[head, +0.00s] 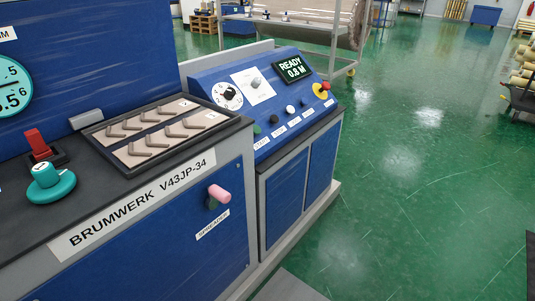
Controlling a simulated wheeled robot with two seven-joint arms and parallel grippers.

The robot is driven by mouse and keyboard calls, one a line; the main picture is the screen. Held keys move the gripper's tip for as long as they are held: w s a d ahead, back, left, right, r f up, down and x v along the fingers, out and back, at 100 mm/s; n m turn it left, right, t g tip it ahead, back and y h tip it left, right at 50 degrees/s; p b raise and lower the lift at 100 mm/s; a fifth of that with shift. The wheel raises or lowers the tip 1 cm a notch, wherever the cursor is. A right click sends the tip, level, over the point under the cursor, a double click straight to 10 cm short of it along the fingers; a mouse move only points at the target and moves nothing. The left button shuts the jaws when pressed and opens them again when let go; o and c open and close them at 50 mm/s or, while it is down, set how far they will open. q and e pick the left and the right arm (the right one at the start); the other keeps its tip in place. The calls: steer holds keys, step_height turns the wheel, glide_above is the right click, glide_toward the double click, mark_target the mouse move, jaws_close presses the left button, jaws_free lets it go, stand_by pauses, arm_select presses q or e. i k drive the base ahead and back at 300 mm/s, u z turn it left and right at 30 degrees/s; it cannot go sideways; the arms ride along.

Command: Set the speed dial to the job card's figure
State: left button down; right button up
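A round white dial (227,94) with a black knob and scale marks sits on the sloped blue control panel (272,108). Its setting is too small to read. Beside it is a white plate (253,85) with a grey knob; its print is unreadable. I cannot pick out a job card with a readable figure. Neither of my grippers is in view.
Several coloured buttons and a red-and-yellow stop button (321,90) line the panel. Green floor (410,180) is open at right.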

mark_target(230, 93)
steer(key=z, duration=1)
steer(key=i, duration=1.85)
steer(key=u, duration=3.25)
